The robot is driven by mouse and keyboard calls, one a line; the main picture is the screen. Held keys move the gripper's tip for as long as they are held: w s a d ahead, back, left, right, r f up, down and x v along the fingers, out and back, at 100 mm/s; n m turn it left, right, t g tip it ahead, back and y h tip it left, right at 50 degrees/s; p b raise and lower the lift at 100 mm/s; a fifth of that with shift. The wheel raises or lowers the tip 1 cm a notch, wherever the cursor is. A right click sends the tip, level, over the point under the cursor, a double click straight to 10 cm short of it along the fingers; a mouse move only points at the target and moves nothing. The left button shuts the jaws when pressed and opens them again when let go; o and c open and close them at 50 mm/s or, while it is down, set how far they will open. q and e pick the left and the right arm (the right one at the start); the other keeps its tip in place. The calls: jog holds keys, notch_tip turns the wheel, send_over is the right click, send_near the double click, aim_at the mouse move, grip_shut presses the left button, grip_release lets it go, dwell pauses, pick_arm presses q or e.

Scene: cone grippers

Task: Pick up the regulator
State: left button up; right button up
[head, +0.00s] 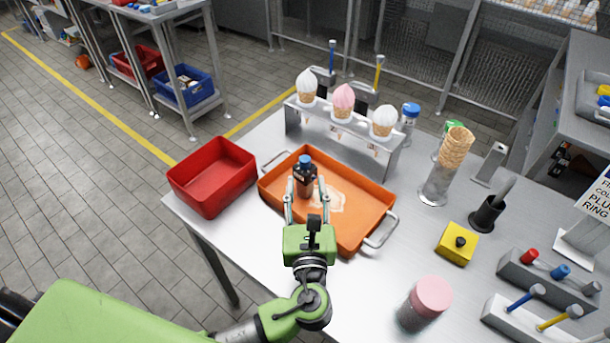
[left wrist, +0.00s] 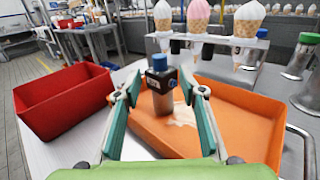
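The regulator, a dark block with a blue cap and a grey cylindrical lower part (head: 305,176), stands upright in the orange tray (head: 365,205), beside a pale spill. It also shows in the left wrist view (left wrist: 160,88). My left gripper (head: 306,190) is open over the tray, its two fingers pointing at the regulator. In the left wrist view the fingertips (left wrist: 160,84) appear on either side of the regulator, with gaps at both sides; whether it is fully between them in depth, I cannot tell. My right gripper is not in view.
A red bin (head: 212,177) stands left of the tray. A metal rack with ice cream cones (head: 343,138) stands behind it. A cone stack (head: 455,150), a yellow block (head: 457,243) and a pink-topped jar (head: 425,303) are to the right.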

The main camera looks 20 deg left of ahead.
aim_at(305, 164)
pick_arm(q)
jog(key=x, duration=0.3)
jog(key=shift+f, duration=0.15)
jog(key=shift+w+a+r+p, duration=0.15)
jog(key=shift+w+r+p, duration=0.1)
jog(key=shift+w, duration=0.2)
jog(key=shift+w+a+r+p, duration=0.15)
jog(key=shift+w+p, duration=0.1)
jog(key=shift+w, duration=0.2)
jog(key=x, duration=0.2)
jog(key=shift+w+a, duration=0.15)
jog(key=shift+w, duration=0.2)
jog(key=shift+w+a+f, duration=0.1)
jog(key=shift+w+a, duration=0.05)
jog(key=shift+w, duration=0.3)
grip_shut()
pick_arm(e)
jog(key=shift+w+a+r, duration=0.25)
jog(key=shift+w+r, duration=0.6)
